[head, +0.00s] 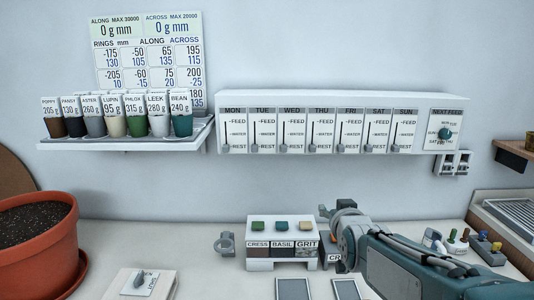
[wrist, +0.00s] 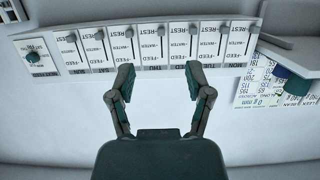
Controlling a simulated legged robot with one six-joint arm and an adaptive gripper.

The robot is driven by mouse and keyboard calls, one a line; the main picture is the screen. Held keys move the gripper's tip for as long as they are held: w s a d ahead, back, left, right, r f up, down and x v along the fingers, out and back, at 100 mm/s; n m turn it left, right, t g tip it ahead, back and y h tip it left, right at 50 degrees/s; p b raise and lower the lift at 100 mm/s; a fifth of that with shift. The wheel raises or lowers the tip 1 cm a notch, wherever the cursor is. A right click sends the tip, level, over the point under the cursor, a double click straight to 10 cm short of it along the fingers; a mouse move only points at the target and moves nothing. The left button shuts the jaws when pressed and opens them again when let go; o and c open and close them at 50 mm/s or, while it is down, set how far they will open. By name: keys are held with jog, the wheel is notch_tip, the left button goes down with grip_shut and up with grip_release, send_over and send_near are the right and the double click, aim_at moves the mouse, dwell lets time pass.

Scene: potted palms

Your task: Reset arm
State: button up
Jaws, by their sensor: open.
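My arm reaches in from the lower right in the head view, ending at my gripper (head: 335,215) above the bench, just right of the seed stand. In the wrist view, which is upside down, my gripper (wrist: 160,78) is open, its two dark green fingers apart with nothing between them. Beyond the fingers is the white weekday panel (wrist: 150,48) on the wall. In the head view the panel (head: 340,97) has a lever for each day, all low near REST, and a NEXT FEED dial (head: 444,133) at its right end.
A terracotta pot (head: 62,258) of soil is at left. A wall shelf (head: 120,146) holds several labelled cups under a chart (head: 148,50). Colored plugs (head: 465,235) and a vented box (head: 515,215) are at right.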

jog(key=s+f+g, duration=0.3)
jog(key=s, duration=0.6)
jog(key=s+f+g, duration=0.3)
jog(key=s, duration=0.7)
jog(key=s+f+g, duration=0.3)
jog(key=s, duration=0.6)
jog(key=shift+s+f, duration=0.2)
jog(key=shift+f, duration=0.1)
dwell(4.9)
